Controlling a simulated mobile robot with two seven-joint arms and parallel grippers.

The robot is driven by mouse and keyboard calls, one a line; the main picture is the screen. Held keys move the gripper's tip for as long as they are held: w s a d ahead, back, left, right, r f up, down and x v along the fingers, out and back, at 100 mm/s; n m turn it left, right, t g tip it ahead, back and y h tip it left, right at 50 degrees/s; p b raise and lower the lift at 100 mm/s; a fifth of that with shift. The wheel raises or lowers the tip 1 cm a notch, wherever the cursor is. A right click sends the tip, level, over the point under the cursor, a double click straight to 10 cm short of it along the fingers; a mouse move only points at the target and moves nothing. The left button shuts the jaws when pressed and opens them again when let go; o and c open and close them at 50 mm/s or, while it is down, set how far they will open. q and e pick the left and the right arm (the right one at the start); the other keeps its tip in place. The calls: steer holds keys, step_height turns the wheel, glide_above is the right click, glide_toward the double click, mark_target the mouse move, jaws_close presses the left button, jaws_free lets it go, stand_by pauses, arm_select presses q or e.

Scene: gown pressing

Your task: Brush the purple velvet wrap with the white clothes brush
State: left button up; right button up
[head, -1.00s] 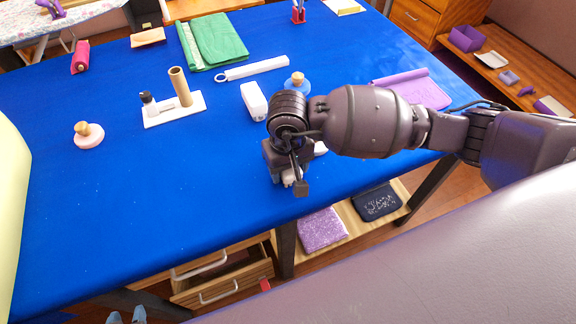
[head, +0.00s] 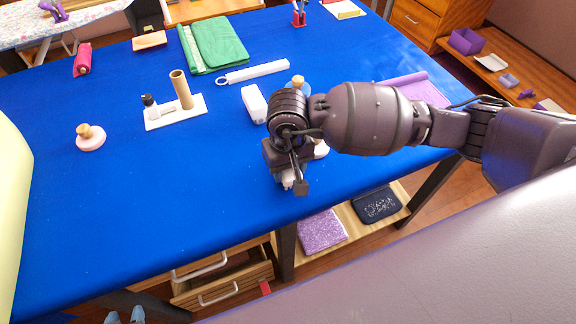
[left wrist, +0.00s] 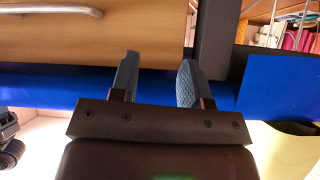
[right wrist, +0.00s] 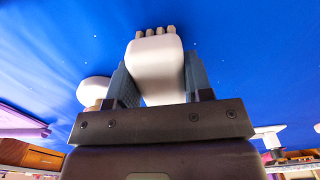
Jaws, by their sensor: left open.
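A lilac-purple cloth with a rolled edge (head: 420,88), seemingly the velvet wrap, lies at the table's right side, partly behind my right arm. My right gripper (head: 288,182) is low over the table's near part. In the right wrist view its fingers (right wrist: 158,80) are closed on both sides of a white body with a row of beige tufts at its far end, seemingly the white clothes brush (right wrist: 155,60). In the head view the brush is mostly hidden under the gripper. My left gripper (head: 125,316) is open and empty in front of the table (left wrist: 156,85).
A white block (head: 254,104), a long white bar with a ring (head: 258,72), a stand with a cardboard tube (head: 181,90), a knobbed pad (head: 90,138) and green cloth (head: 220,40) lie on the table. The left near part is clear. Sparkly purple cloth (head: 322,231) lies on a shelf below.

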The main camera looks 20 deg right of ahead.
steer(key=shift+c, duration=0.9)
steer(key=shift+r, duration=0.1)
steer(key=shift+r+p, duration=0.7)
steer(key=shift+r, duration=0.8)
steer(key=shift+r+p, duration=0.55)
steer(key=shift+r, duration=0.9)
arm_select(q)
steer(key=shift+t, duration=0.3)
steer(key=r, duration=0.2)
steer(key=w+r, duration=0.1)
steer(key=r, duration=0.1)
steer(key=shift+w, duration=0.1)
